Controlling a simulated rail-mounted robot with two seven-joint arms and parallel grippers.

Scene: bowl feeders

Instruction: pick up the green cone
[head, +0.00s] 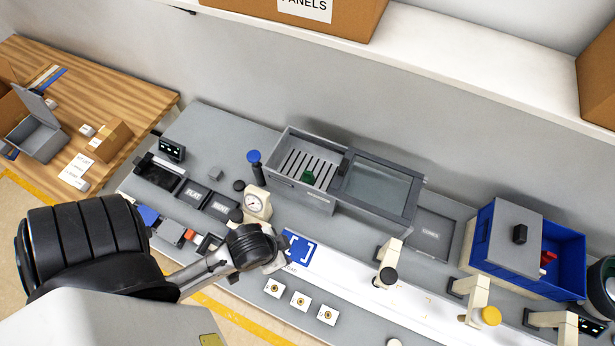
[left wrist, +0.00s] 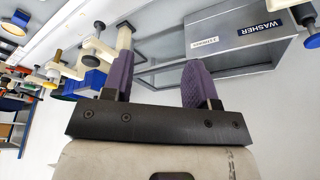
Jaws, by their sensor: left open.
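A small dark green object (head: 307,177), which looks like the green cone, sits in the slotted left part of the grey washer (head: 300,198). Its shape is too small to make out. The washer's right part is under a clear lid (head: 378,190). My left gripper (head: 277,262) is below the washer in the head view, near the blue bracket mark, apart from the cone. In the left wrist view the two purple fingers of my left gripper (left wrist: 158,65) are spread with nothing between them. The labelled washer (left wrist: 240,45) shows beyond them; the cone does not. My right gripper is not in view.
A gauge (head: 257,203) and a blue-topped post (head: 255,165) stand left of the washer. Clamp-like posts (head: 389,260) stand along the white strip at front right. A blue bin (head: 490,240) with a grey lid is at right. A wooden table (head: 100,85) is at far left.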

